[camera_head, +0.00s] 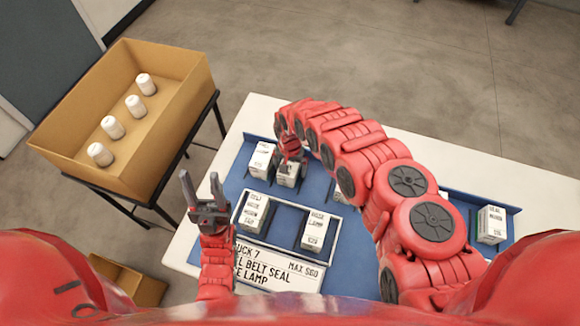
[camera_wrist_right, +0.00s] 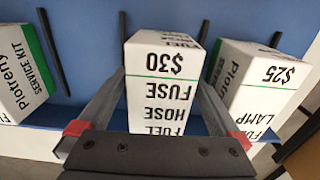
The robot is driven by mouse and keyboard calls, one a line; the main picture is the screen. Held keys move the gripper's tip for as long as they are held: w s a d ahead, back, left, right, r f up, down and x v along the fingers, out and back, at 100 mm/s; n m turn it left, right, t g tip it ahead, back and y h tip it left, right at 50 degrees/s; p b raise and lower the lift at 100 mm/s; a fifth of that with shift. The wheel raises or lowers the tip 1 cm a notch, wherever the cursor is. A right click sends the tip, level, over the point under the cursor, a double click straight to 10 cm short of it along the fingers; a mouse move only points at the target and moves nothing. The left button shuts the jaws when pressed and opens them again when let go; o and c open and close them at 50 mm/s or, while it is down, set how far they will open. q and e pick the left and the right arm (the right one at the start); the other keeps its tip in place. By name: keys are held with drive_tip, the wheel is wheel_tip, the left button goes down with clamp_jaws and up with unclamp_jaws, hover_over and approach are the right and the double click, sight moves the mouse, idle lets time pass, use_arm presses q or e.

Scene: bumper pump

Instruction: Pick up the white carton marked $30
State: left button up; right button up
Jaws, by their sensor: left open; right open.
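The white carton marked $30 (camera_wrist_right: 165,90) stands between the two fingers of my right gripper (camera_wrist_right: 160,95) in the right wrist view. Its side reads FUEL HOSE FUSE, upside down there, with a green line below the top. The fingers are open on either side; contact cannot be told. In the head view my right gripper (camera_head: 290,149) is over what appears to be this carton (camera_head: 286,176), at the back of the blue surface, hiding part of it. My left gripper (camera_head: 204,196) is open and empty, pointing up at the left of the table.
A carton marked $25 (camera_wrist_right: 262,80) and another carton (camera_wrist_right: 20,75) flank it. A tray (camera_head: 276,238) holds two cartons, behind a placard (camera_head: 275,270) reading MAX $60. More cartons (camera_head: 491,225) stand right. A cardboard box (camera_head: 65,125) with several white bottles is left.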

drive_tip(key=shift+c, duration=0.2)
clamp_jaws()
idle(0.4)
